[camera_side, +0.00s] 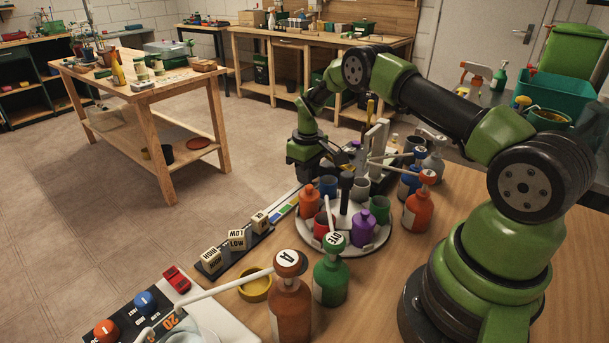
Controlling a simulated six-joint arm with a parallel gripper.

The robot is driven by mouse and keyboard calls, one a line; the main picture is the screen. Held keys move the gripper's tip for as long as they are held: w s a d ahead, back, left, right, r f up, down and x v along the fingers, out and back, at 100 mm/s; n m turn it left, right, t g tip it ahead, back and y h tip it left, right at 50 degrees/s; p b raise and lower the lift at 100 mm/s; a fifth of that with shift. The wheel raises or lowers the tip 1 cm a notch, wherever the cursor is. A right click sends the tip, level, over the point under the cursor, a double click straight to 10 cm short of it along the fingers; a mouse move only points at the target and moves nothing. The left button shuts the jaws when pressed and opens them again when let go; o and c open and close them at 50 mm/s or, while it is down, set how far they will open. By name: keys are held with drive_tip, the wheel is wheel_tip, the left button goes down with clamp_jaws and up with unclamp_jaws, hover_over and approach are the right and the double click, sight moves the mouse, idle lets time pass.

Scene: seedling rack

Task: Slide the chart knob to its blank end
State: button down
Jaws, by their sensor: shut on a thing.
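The chart (283,211) is a narrow pale strip with blue, green and yellow patches, lying on the wooden table left of the round carousel. Its far end runs up towards my gripper (333,164). My gripper is low over the table, behind the carousel's cups, with its jaws shut on what seems to be the chart knob. The knob itself is hidden by the jaws and the cups, and I cannot make out where along the chart it stands.
The round white carousel (318,238) holds several coloured cups and stands close to my gripper. Pump bottles, including a brown one (291,310) and a green one (331,281), crowd the front. Lettered blocks (237,240) sit on a dark rail to the left.

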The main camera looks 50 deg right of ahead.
drive_tip(key=c, duration=1)
unclamp_jaws()
drive_tip(key=shift+d, duration=0.15)
drive_tip(key=shift+c, duration=0.2)
wheel_tip(320, 180, up, 10)
